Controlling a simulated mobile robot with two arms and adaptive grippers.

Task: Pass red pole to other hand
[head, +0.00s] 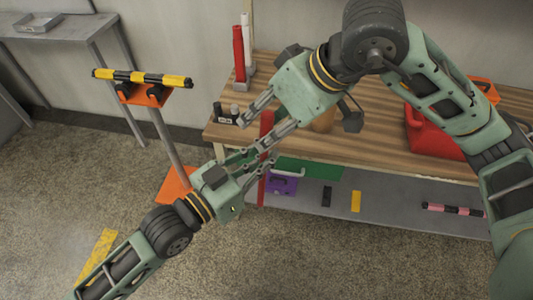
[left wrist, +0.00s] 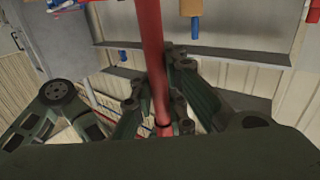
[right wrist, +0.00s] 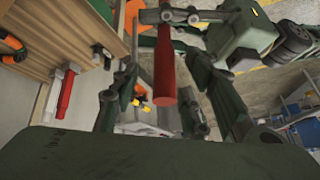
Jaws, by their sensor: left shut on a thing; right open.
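The red pole (head: 266,122) is upright in my left gripper (head: 262,158), in front of the workbench edge. In the left wrist view the red pole (left wrist: 151,45) runs between the shut fingers. My right gripper (head: 257,128) is open just above the left one, its fingers either side of the pole's upper part. In the right wrist view the pole's end (right wrist: 165,85) points between the open right fingers (right wrist: 160,105), and a gap shows on both sides. The left fingers partly hide the pole's middle.
Another red cylinder (head: 239,48) stands in a holder at the back of the wooden bench (head: 375,145). A red container (head: 430,135) sits on its right. A lower shelf (head: 395,212) holds a purple item (head: 282,186). An orange stand (head: 150,95) carries a yellow-black bar (head: 140,77).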

